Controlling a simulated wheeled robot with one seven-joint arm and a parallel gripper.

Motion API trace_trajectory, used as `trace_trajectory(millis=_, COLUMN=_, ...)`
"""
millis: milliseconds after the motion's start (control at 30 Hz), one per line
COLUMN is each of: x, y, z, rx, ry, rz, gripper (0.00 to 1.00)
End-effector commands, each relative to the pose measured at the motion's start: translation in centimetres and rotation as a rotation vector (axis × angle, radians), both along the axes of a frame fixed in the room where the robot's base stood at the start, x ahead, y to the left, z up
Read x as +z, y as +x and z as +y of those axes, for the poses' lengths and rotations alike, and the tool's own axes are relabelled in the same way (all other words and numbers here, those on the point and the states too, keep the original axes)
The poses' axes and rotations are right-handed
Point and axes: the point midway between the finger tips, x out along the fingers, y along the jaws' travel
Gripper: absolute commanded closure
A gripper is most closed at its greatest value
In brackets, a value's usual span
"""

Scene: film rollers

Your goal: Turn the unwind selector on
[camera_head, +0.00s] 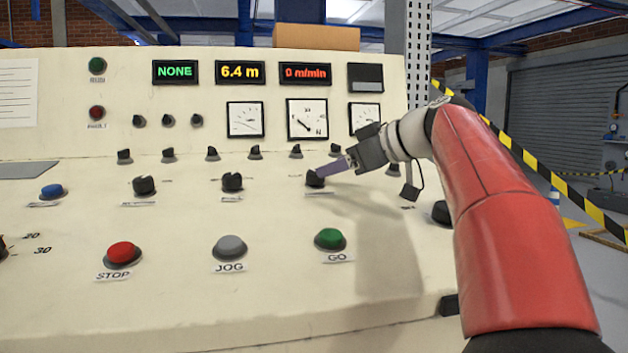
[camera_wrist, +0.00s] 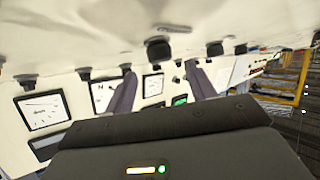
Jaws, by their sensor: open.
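Three black selector knobs sit in the middle row of the cream console: a left one (camera_head: 144,185), a middle one (camera_head: 232,182) and a right one (camera_head: 315,179). Their labels are too small to read, so I cannot tell which is the unwind selector. My gripper (camera_head: 325,171) has its purple fingers at the right knob, coming in from the upper right. In the wrist view, my gripper (camera_wrist: 160,70) is open, and a black knob (camera_wrist: 158,48) shows between and just beyond the fingertips. I cannot tell whether the fingers touch it.
A row of small black knobs (camera_head: 212,154) runs behind. In front are the red STOP (camera_head: 121,252), grey JOG (camera_head: 230,246) and green GO (camera_head: 330,238) buttons. Gauges (camera_head: 307,119) and displays, reading NONE, 6.4 m and 0 m/min (camera_head: 305,72), stand on the upright panel.

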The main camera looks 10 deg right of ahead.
Motion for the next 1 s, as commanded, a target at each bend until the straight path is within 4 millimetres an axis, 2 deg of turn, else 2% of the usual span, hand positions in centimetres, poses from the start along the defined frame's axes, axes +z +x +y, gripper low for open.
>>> trace_trajectory(millis=333, x=-2.0, y=3.9, z=3.1, rx=0.001, ry=0.000, rz=0.002, gripper=0.45)
trace_trajectory(millis=733, x=-2.4, y=4.6, z=3.7, rx=-0.001, ry=0.000, rz=0.001, gripper=0.45)
trace_trajectory(millis=1000, x=-2.4, y=4.6, z=3.7, rx=-0.001, ry=0.000, rz=0.001, gripper=0.79)
